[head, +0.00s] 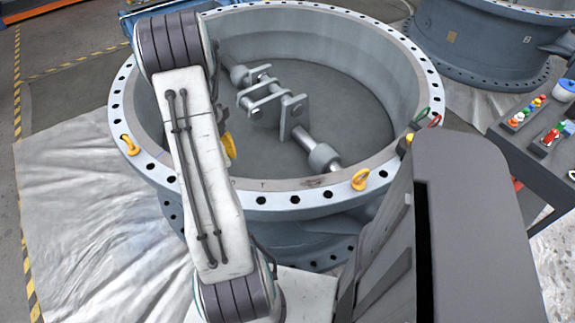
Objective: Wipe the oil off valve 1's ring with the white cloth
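A large grey-blue valve body with a pale flange ring (215,184) drilled with many bolt holes fills the middle of the head view. A brownish dark smear (313,182) lies on the ring's near side, left of a yellow lifting eye (361,179). I see no label showing which valve is number 1. My arm crosses in front of the ring's left part and hides some of it. My gripper is not visible. A yellow part (229,147) shows beside the arm, but I cannot tell what it belongs to. I cannot make out a separate white cloth.
A shaft with brackets (272,100) spans the valve's inside. A second valve (482,45) stands at upper right. A dark cart (531,145) with small coloured items is at right. A wrinkled pale sheet (80,215) covers the floor at left, beside striped tape.

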